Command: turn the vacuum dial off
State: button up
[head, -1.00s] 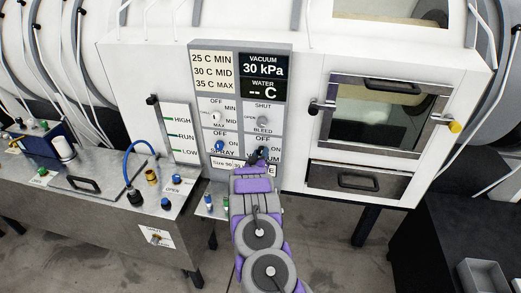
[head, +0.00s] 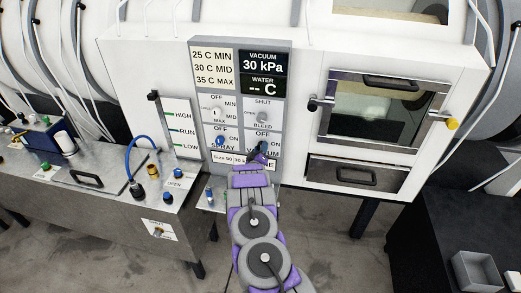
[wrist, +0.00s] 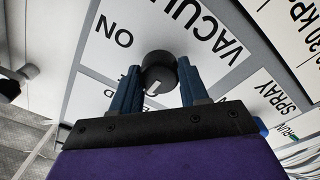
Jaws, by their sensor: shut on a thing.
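The vacuum dial (wrist: 158,72) is a dark round knob with a white mark, seen close up in the wrist view. My gripper (wrist: 160,85) has a blue finger on each side of the knob and is shut on it. "ON" and "VACUUM" lettering shows beside the knob, while a nearby label is partly hidden behind a finger. In the head view my gripper (head: 263,150) is at the lower right of the grey control panel (head: 242,44), covering most of the dial. I cannot tell the dial's exact setting.
The blue spray dial (head: 220,141) is close on the left and the bleed dial (head: 262,118) is just above. The display (head: 263,64) reads 30 kPa. A glass door (head: 388,112) with a yellow-ended handle is to the right. A metal bench (head: 115,215) stands at left.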

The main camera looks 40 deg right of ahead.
jog(key=o, duration=1.1)
jog(key=shift+w+f, duration=0.15)
jog(key=shift+c, duration=0.2)
jog(key=shift+a, duration=0.15)
jog(key=b+v, duration=0.1)
jog(key=v, duration=1.6)
jog(key=shift+s, duration=0.2)
